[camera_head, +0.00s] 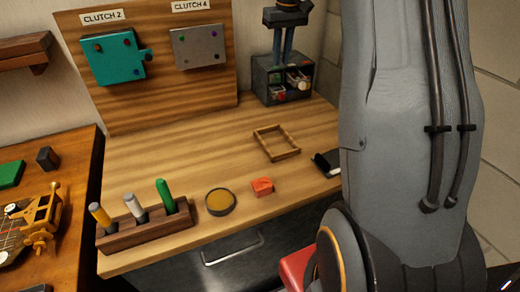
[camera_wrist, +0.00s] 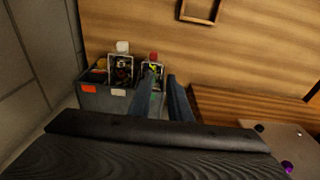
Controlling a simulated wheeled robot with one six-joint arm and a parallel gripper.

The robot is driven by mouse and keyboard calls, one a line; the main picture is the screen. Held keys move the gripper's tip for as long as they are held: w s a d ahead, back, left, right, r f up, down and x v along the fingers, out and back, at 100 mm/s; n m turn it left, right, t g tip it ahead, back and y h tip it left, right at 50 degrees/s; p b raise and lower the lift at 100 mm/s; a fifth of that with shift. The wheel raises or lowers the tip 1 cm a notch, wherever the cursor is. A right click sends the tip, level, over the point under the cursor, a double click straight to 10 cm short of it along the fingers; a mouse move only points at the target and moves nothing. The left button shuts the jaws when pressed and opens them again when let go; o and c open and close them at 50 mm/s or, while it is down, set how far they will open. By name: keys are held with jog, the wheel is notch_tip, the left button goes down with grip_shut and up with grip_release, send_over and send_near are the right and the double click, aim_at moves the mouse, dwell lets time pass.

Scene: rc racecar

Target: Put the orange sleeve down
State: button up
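My gripper (camera_head: 281,58) points down over the grey drawer box (camera_head: 268,88) at the back of the bench. In the wrist view its two blue fingers (camera_wrist: 160,82) stand apart, and I see no orange sleeve between them. The grey box also shows in the wrist view (camera_wrist: 92,101), with small parts in its compartments. A small orange-red piece (camera_head: 262,187) lies on the bench top near the front, well away from my gripper. I cannot tell whether this is the sleeve. The parts inside the box are too small to identify.
A wooden frame (camera_head: 257,146) lies mid-bench. A round amber dish (camera_head: 221,212) and a wooden rack (camera_head: 128,242) with marker-like sticks stand in front. A board behind holds the teal CLUTCH 2 plate (camera_head: 113,60) and grey CLUTCH 4 plate (camera_head: 198,44). The left middle of the bench is clear.

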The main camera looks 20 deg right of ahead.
jog(key=s+a+f, duration=0.4)
jog(key=s+a, duration=0.3)
jog(key=s, duration=0.2)
jog(key=s+a+f, duration=0.4)
jog(key=s+a, duration=0.3)
jog(key=s, duration=0.3)
jog(key=s+a+f, duration=0.4)
jog(key=s+a, duration=0.3)
jog(key=s, duration=0.2)
jog(key=shift+s+f, duration=0.15)
jog(key=shift+s, duration=0.35)
jog(key=shift+w+f+b, duration=0.1)
jog(key=shift+f+b, duration=0.65)
jog(key=shift+f, duration=0.2)
jog(key=shift+r, duration=0.15)
